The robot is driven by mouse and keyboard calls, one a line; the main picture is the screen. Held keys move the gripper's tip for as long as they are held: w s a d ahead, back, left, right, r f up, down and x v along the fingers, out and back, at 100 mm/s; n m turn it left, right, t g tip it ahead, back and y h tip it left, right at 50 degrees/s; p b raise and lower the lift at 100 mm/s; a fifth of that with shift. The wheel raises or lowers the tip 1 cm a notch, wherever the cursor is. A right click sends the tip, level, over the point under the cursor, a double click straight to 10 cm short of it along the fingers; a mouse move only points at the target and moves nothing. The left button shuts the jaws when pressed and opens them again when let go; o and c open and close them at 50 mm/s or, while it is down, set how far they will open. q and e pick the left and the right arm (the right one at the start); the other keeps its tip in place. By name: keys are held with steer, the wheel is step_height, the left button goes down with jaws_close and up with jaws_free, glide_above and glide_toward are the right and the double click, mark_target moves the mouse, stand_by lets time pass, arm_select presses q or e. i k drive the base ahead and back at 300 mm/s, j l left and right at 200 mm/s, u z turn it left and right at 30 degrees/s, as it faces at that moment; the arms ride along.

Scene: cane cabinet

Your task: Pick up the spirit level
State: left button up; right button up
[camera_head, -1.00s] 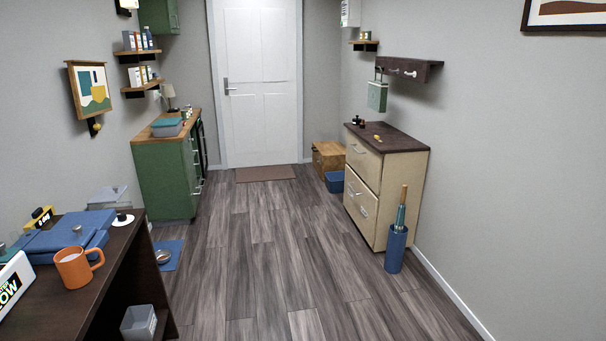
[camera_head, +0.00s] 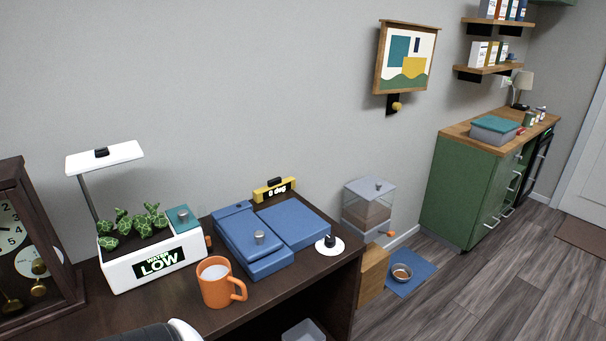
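A small yellow block with a dark display reading "0 deg" (camera_head: 274,189), which looks like the spirit level, is at the back of the dark wooden table (camera_head: 322,290). It stands upright just behind a flat blue case (camera_head: 262,240), close to the wall. Whether it rests on the case or on the tabletop is hard to tell. A rounded black and white shape at the bottom edge looks like part of my own arm. Neither gripper is in view.
An orange mug (camera_head: 215,285) stands in front of the blue case. A white planter (camera_head: 150,262) and a clock (camera_head: 30,245) stand to the left. A white disc with a black knob (camera_head: 329,247) sits at the right table edge.

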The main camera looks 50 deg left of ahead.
mark_target(275, 187)
steer(key=i+u, duration=0.4)
steer(key=i+l+u, duration=0.25)
steer(key=i+u, duration=0.15)
steer(key=i+l+u, duration=0.4)
steer(key=j, duration=0.1)
